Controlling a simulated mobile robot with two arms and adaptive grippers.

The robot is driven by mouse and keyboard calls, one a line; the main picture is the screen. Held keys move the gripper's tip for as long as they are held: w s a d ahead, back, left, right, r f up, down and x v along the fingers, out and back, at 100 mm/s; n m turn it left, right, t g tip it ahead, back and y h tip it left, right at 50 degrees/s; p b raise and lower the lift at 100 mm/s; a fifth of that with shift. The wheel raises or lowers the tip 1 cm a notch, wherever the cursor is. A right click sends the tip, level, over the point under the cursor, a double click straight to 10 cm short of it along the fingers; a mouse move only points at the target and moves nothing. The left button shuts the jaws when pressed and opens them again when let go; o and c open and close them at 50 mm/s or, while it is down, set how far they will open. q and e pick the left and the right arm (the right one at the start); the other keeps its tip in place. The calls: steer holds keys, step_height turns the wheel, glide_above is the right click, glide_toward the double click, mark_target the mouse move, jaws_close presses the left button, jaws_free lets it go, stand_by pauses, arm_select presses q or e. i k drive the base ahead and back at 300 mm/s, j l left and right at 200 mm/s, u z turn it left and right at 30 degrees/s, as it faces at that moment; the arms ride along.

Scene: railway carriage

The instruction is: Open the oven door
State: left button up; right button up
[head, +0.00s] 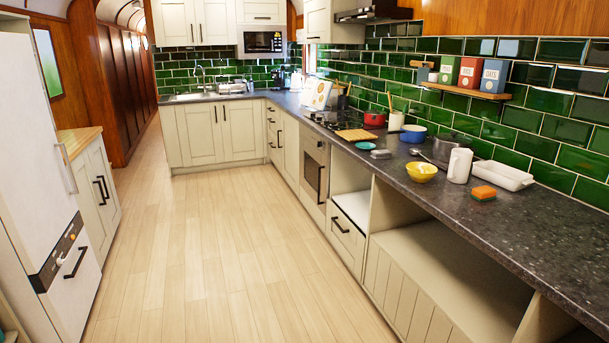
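The oven (314,172) is built into the right-hand row of cabinets, below the hob (336,121). Its beige front is seen at a steep angle and its door looks shut. A dark handle (321,186) shows on the front. Neither of my grippers is in view.
The pale wooden floor (215,240) is clear between the two sides. A white fridge-like unit (40,130) stands at the left. Open shelves (450,275) and a drawer (346,238) lie nearer on the right. The dark worktop (500,215) holds a yellow bowl (421,172) and a white jug (459,166).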

mark_target(314, 165)
steer(key=i+j+u, duration=0.1)
steer(key=i+u, duration=0.35)
steer(key=i, duration=1.5)
steer(key=i+z, duration=0.2)
steer(key=i, duration=0.25)
steer(key=i+j+z, duration=0.2)
steer(key=i, duration=0.25)
steer(key=i+j+z, duration=0.2)
steer(key=i, duration=0.2)
steer(key=i+j+z, duration=0.2)
steer(key=i, duration=0.25)
